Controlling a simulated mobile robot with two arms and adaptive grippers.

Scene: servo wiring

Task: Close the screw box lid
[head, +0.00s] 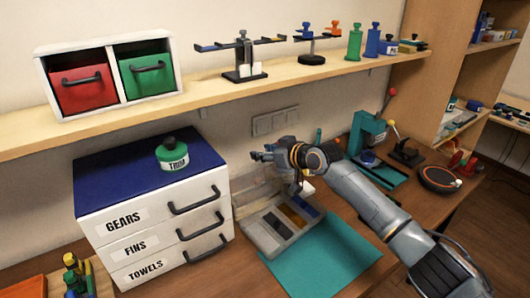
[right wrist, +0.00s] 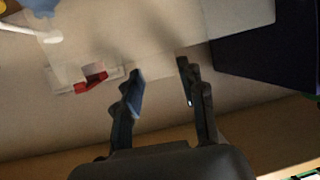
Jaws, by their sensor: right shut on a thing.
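The screw box (head: 268,240) is a grey tray with several compartments on the workbench, right of the white drawer unit. Its clear lid (head: 252,194) stands raised at the box's back edge and is hard to make out. My right gripper (head: 262,156) is at the upper part of the lid, above the box, and is shut on it. In the right wrist view the two dark fingers (right wrist: 161,72) stand a little apart, with the pale see-through lid (right wrist: 225,18) and a red latch-like piece (right wrist: 92,82) beyond them. My left gripper is out of view.
The drawer unit (head: 157,228) stands close on the left, with a green jar (head: 172,154) on top. A teal mat (head: 320,255) lies in front of the box. A green press (head: 370,140) stands to the right. A shelf (head: 220,100) runs above.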

